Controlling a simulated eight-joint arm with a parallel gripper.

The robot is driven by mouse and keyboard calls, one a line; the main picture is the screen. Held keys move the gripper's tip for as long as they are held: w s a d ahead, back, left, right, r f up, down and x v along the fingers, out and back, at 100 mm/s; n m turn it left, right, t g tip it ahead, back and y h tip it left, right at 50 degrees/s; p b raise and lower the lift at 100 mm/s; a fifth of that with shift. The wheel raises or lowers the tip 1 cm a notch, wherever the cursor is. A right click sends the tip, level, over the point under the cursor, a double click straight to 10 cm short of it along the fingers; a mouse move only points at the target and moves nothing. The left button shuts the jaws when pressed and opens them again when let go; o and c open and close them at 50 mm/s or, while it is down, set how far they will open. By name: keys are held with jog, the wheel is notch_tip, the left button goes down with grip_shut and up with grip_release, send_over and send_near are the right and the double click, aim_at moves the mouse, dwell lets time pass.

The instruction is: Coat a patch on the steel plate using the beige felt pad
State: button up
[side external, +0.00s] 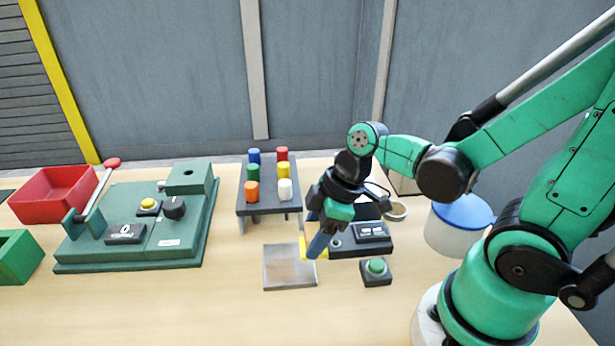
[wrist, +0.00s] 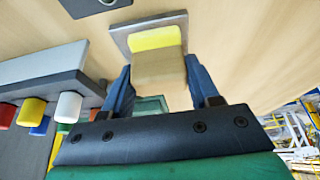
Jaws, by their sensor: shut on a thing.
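The steel plate (side external: 287,270) lies flat on the table, brownish-grey, just left of my gripper (side external: 316,246) in the side view. In the wrist view the plate (wrist: 119,33) shows at the top, partly covered by the held pad. My gripper's blue fingers (wrist: 158,80) are shut on the beige felt pad (wrist: 158,70), which has a yellow far end. In the side view only a yellow bit of the pad (side external: 303,247) shows beside the fingers, at the plate's upper right edge. I cannot tell whether the pad touches the plate.
A dark rack (side external: 268,205) with several coloured caps stands behind the plate. A black device (side external: 372,238) and a green button box (side external: 376,273) are close on the right. A blue-lidded white tub (side external: 455,230) stands farther right. A green lever fixture (side external: 135,225) is left. The front table is clear.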

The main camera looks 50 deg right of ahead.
jog(key=shift+r, duration=2.25)
